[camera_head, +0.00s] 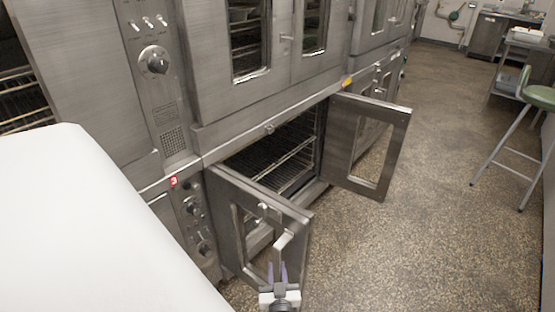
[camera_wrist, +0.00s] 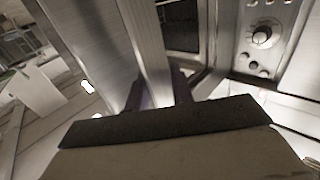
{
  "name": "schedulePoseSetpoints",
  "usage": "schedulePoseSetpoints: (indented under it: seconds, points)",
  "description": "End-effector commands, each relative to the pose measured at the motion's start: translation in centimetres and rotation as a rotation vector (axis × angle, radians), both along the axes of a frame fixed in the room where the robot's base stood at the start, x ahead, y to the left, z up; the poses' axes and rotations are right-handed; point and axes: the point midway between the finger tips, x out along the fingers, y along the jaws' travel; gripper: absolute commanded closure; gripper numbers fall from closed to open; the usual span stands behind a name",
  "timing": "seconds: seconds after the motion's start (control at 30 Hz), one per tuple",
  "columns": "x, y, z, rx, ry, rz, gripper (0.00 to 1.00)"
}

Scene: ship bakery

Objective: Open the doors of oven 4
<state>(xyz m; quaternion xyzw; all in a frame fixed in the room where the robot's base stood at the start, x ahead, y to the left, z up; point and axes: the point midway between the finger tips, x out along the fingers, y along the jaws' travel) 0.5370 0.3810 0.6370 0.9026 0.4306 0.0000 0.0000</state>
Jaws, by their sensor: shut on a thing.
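The lower oven stands with both its doors swung outward. Its left door (camera_head: 235,215), a steel frame with a window, stands well open. Its right door (camera_head: 347,165) also stands wide open. Wire racks (camera_head: 287,165) show in the dark interior. The exact grip is partly hidden. No readable number 4 shows.
An upper oven (camera_head: 225,95) with shut doors is above. A green stool (camera_head: 540,97) stands at the right. The speckled floor (camera_head: 425,215) between is clear.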

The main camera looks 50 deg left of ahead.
Motion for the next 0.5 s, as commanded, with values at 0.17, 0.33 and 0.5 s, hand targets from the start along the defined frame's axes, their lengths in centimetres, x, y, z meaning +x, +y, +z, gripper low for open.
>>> schedulePoseSetpoints:
  seconds: [0.17,0.33,0.5]
  points:
    - [0.36,-0.67,-0.58,-0.011,0.006,-0.013,1.00]
    - [0.30,-0.55,-0.46,-0.009,0.005,-0.010,0.56]
    - [0.21,-0.33,-0.25,-0.005,0.002,-0.006,0.55]
